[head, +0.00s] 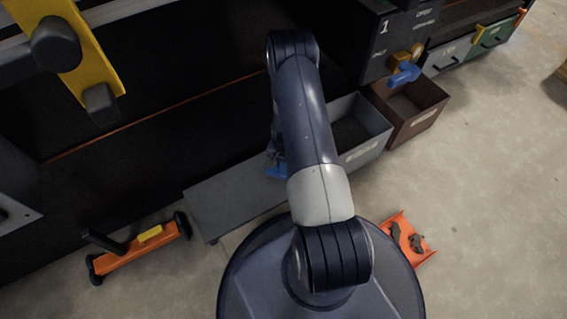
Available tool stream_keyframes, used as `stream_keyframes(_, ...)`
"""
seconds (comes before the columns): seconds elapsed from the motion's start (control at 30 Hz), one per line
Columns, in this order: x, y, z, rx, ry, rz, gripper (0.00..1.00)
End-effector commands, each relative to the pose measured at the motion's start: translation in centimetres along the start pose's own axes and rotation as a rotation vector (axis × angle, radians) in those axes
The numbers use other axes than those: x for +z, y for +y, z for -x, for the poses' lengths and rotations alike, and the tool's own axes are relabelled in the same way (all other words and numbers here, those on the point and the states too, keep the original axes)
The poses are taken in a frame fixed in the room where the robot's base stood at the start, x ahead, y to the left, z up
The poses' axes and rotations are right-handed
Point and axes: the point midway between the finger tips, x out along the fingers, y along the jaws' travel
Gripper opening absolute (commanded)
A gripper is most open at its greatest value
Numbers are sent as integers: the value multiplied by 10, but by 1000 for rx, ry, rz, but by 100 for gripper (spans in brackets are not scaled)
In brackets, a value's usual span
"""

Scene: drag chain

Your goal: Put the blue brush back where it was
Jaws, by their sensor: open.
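A small blue piece (276,172), perhaps the blue brush, shows at the left edge of my arm, over the grey flat surface beside the grey drawer. Most of it is hidden by the arm, so I cannot tell its full shape. My gripper (275,155) is open and mostly hidden behind the arm, with only a dark part showing just above the blue piece. I cannot tell whether they touch.
An open grey drawer (367,150) and an open brown drawer (420,118) stand right of my arm. An orange tray (416,238) with dark pieces lies on the floor. An orange wheeled tool (135,254) lies at lower left. Floor at right is clear.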

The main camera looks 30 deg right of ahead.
Motion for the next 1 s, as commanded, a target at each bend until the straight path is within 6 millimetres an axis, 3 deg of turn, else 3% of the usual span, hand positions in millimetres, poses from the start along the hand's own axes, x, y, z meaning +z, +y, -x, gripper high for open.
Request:
stream_keyframes(0.2,0,0,9,0,1,0,49)
stream_keyframes(0.7,-1,0,108,-1,2,0,49)
stream_keyframes(1.0,0,0,124,0,0,0,49)
